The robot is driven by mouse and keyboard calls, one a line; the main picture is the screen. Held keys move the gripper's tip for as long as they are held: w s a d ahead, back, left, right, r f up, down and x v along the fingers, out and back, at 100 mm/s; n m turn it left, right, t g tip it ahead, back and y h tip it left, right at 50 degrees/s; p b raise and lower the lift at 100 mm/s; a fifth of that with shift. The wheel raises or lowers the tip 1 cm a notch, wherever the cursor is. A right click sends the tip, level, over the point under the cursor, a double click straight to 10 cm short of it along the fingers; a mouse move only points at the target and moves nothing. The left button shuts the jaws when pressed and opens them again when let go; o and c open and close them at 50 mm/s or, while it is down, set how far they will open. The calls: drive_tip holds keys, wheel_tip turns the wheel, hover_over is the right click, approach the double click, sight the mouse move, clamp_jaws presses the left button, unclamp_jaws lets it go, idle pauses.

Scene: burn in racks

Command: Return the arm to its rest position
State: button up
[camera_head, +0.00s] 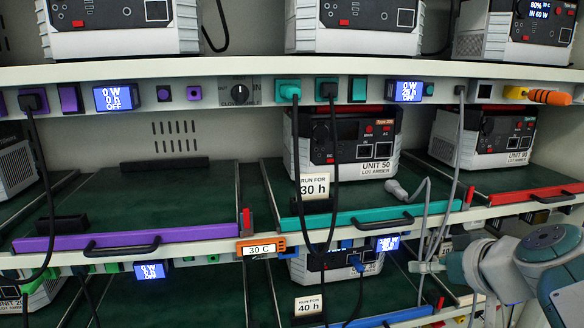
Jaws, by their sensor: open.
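My arm (545,245) enters at the lower right, with its light grey and teal links bent toward the racks. My gripper (422,267) points left in front of the lower shelf edge, just below the teal tray's right end. It is open and seems to hold nothing; its fingers are small and partly merge with the cables there. Grey cables (455,170) hang close to the gripper. Whether they touch it cannot be told.
Unit 50 (376,167) stands on the teal-fronted tray (380,217). A grey connector (398,190) lies by it. The purple-fronted tray (140,238) is empty. Another unit stands behind the red-fronted tray (525,196). Dark cables (332,150) hang before Unit 50. A lower unit (340,265) sits below.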

drive_tip(key=s+a+f+m+g+h, duration=0.1)
drive_tip(key=s+a+f+g+h, duration=0.2)
drive_tip(key=s+f, duration=0.9)
drive_tip(key=shift+s+a+f+m+g, duration=0.35)
drive_tip(key=shift+s+a+g, duration=0.35)
drive_tip(key=shift+a, duration=0.95)
drive_tip(key=shift+w, duration=0.1)
